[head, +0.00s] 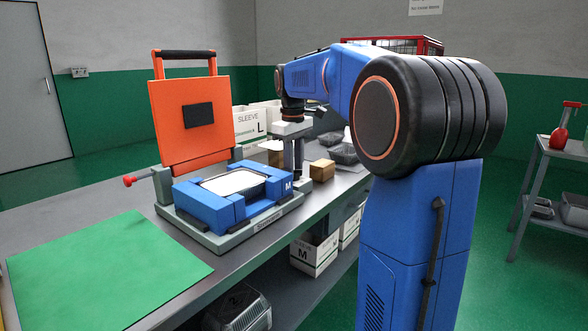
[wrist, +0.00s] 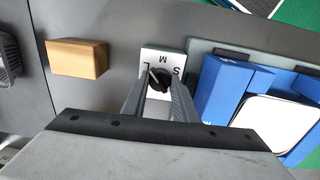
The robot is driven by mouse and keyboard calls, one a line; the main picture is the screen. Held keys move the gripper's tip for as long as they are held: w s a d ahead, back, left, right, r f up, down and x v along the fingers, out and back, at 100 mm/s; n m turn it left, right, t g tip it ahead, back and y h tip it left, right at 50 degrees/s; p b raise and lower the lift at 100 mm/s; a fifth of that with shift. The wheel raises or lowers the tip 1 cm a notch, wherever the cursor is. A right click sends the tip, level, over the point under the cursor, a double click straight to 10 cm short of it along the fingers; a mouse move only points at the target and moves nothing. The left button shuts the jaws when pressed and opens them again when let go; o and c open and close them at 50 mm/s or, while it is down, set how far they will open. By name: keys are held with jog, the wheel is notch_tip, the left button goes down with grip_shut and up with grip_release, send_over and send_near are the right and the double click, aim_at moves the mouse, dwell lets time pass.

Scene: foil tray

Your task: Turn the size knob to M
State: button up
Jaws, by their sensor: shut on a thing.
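The size knob (wrist: 158,78) is small and black, on a white plate (wrist: 164,60) with the letters S, M and L, in the wrist view. My gripper (wrist: 160,84) has its two grey fingers around the knob, shut on it. Which letter the knob points at is too small to tell. In the head view my gripper (head: 298,168) reaches down behind the blue fixture, and the knob is hidden there.
The blue fixture (head: 205,207), marked M, holds a foil tray (head: 232,183) beside the knob plate. Its orange lid (head: 190,118) stands raised. A wooden block (head: 322,170) lies near my gripper. A green mat (head: 105,270) covers the bench's front left.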

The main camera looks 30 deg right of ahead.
jog(key=m, duration=0.4)
jog(key=shift+m, duration=0.3)
jog(key=m, duration=0.4)
dwell(0.3)
jog(key=o, duration=1.1)
jog(key=shift+c, duration=0.2)
notch_tip(320, 180, up, 17)
jog(key=shift+a+r, duration=0.2)
